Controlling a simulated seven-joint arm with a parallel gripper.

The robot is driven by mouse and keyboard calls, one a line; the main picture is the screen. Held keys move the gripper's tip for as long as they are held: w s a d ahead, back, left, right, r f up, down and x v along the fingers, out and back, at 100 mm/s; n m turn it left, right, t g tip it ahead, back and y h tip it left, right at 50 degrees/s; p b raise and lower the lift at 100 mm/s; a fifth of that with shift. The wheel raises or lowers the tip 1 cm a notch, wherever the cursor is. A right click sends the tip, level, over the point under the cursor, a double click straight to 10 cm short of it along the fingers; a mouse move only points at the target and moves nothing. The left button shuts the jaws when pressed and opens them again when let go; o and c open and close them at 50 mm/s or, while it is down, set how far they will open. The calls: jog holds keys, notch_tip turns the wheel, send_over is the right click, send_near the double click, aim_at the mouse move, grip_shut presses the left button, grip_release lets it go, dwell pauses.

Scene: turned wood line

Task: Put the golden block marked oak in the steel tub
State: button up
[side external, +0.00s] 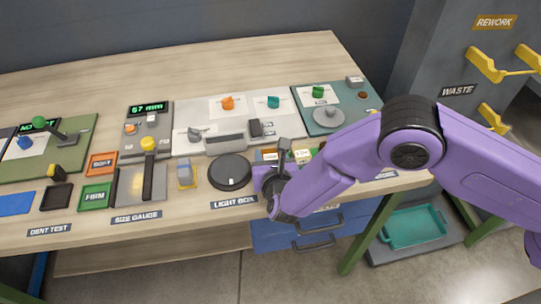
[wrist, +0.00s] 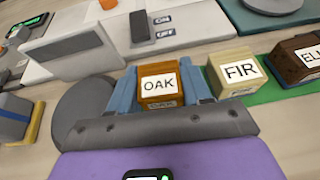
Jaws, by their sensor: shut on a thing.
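The golden-brown oak block (wrist: 158,84), with white OAK labels, is between the two blue fingers of my gripper (wrist: 161,80) in the wrist view. The fingers are shut on its sides. In the side external view my gripper (side external: 272,165) is just right of the round black light box disc, and the arm partly hides the block. I cannot tell whether the block is clear of the surface under it. I cannot make out a steel tub for certain in either view.
A pale FIR block (wrist: 236,72) stands close right of the oak block, with a dark block (wrist: 299,60) beyond it. The light box disc (side external: 230,171) is at left. A grey upright panel (wrist: 75,46) stands behind. A teal tray (side external: 414,227) is low at right.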

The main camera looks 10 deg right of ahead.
jog(key=shift+f, duration=0.2)
jog(key=o, duration=1)
jog(key=shift+o, duration=0.2)
jog(key=d+v, duration=0.1)
jog(key=v, duration=1.6)
jog(key=shift+s+a, duration=0.25)
jog(key=shift+a, duration=0.1)
jog(key=shift+r, duration=0.1)
